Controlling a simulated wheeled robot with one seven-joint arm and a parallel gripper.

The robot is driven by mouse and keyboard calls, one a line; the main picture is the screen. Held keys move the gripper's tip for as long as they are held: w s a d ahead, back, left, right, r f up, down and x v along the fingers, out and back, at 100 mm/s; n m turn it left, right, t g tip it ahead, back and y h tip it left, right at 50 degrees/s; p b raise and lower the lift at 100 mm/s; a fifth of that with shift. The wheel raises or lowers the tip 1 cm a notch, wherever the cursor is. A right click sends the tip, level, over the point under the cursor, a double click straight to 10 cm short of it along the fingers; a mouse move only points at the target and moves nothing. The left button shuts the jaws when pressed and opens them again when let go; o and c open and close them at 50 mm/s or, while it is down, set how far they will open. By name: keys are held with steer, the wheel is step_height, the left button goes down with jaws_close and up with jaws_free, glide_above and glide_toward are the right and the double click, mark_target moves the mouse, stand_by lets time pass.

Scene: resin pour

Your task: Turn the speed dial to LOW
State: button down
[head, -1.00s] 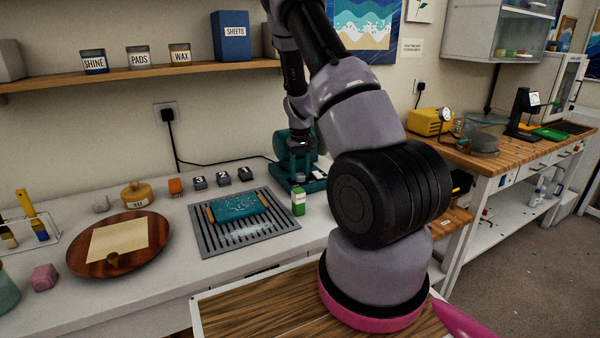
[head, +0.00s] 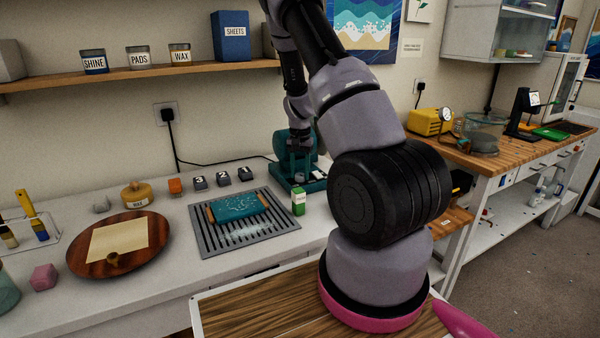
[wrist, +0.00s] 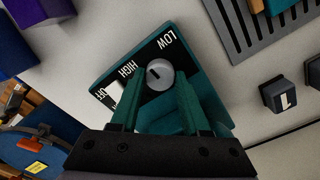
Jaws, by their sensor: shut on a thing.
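The speed dial (wrist: 159,74) is a round grey knob on the dark panel of a teal machine (wrist: 212,98). The panel reads OFF, HIGH and LOW around the knob. The knob's short dark mark points to the upper left in the wrist view, nearer HIGH than LOW; its exact setting is hard to tell. My gripper (wrist: 157,90) is shut on the knob, one finger on each side.
A grey grooved rack (head: 255,245) with a teal board (head: 238,207) lies left of the machine. Several dark numbered blocks (head: 222,179) sit behind the rack. A cord runs to the wall outlet (head: 167,114).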

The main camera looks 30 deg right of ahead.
mark_target(300, 174)
steer(key=m, duration=0.4)
steer(key=shift+m, duration=2.2)
steer(key=shift+c, duration=1.9)
jaws_free()
steer(key=shift+r, duration=0.1)
step_height(300, 174, up, 11)
